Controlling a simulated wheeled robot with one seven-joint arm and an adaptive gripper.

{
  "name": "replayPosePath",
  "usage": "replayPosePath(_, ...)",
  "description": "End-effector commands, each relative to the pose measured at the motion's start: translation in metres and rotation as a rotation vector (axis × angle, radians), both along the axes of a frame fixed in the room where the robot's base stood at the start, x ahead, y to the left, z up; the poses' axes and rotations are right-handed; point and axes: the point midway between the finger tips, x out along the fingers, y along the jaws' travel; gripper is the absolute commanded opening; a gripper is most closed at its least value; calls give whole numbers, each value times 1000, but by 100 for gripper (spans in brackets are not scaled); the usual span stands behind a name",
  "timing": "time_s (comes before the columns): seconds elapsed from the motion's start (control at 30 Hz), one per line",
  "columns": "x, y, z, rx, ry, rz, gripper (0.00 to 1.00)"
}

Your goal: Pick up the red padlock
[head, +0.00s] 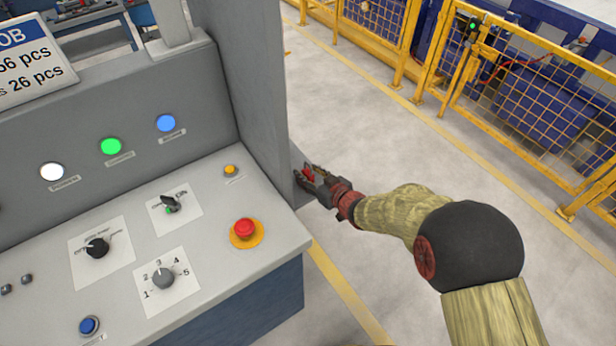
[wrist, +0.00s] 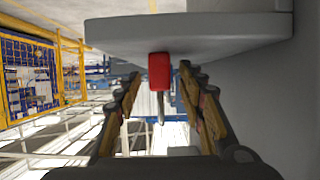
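The red padlock (wrist: 159,72) shows in the middle of the wrist view, with its thin metal shackle (wrist: 161,106) pointing down in the picture. It is seen against the edge of a grey ledge. My gripper (wrist: 160,80) is open, with one finger on each side of the padlock and a visible gap on both sides. Whether the padlock lies fully between the fingertips or just beyond them I cannot tell. In the head view my gripper (head: 309,180) is at the right side of the control cabinet, with a small red patch (head: 308,174) at its fingers, probably the padlock.
The grey control cabinet (head: 262,150) has a tall side panel close to my gripper. Its desk carries a red emergency button (head: 244,228) and several knobs. The grey ledge (wrist: 200,32) spans the wrist view's top. Yellow fencing (head: 540,105) stands beyond clear floor.

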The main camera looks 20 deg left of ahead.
Motion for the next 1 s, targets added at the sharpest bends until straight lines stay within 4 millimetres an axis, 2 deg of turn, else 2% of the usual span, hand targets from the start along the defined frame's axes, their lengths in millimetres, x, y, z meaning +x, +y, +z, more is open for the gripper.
replayPosePath(0.1, 0, 0, 1, 1, -1, 0, 39)
replayPosePath(0.8, 0, 0, 1, 1, -1, 0, 0)
replayPosePath(1.0, 0, 0, 1, 1, -2, 0, 0)
